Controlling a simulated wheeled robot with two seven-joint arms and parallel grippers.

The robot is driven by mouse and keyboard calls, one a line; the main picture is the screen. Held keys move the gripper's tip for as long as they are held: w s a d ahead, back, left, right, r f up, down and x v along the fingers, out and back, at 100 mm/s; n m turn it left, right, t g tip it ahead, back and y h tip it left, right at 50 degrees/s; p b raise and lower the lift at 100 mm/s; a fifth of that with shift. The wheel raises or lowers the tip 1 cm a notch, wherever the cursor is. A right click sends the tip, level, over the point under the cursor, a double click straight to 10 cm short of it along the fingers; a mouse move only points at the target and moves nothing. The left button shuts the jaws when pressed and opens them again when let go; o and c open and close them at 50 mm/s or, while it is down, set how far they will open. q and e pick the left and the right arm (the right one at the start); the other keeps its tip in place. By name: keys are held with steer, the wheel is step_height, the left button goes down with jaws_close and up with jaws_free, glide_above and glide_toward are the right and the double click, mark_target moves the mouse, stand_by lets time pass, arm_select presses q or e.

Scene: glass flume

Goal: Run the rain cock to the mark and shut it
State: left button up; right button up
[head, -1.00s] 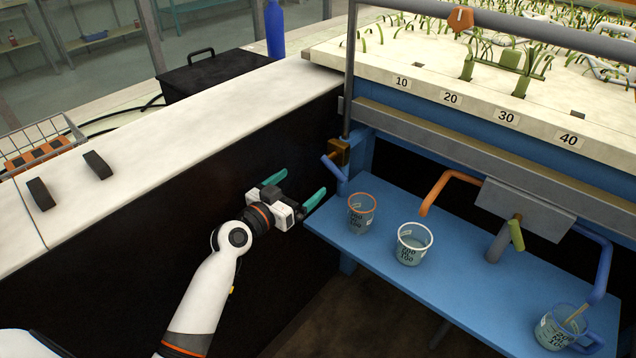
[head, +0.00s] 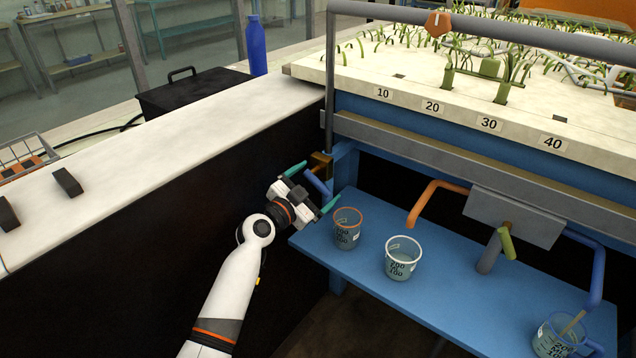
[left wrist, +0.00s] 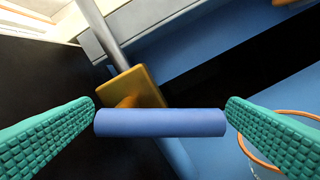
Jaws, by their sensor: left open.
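A brass cock body (head: 321,160) sits at the foot of the grey vertical pipe, at the left end of the blue bench frame. Its blue lever (head: 319,184) sticks out towards my left gripper (head: 313,187). In the left wrist view the blue lever (left wrist: 160,123) lies crosswise between the green fingers of the open left gripper (left wrist: 160,125), with the brass body (left wrist: 135,92) behind it. I cannot tell whether the fingers touch it. Number labels 10 (head: 383,93), 20 (head: 432,106), 30 (head: 489,123) and 40 (head: 553,142) run along the white bed's front edge. My right gripper is out of view.
An orange-rimmed beaker (head: 347,231) stands on the blue shelf (head: 440,290), close to the left gripper. A white-rimmed beaker (head: 401,259) and another beaker (head: 562,337) stand further right. A green-handled tap (head: 507,243) and an orange spout (head: 430,195) are above the shelf.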

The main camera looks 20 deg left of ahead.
arm_select(q)
steer(key=shift+w+d, duration=0.25)
steer(key=shift+w, duration=0.4)
steer(key=c, duration=1.4)
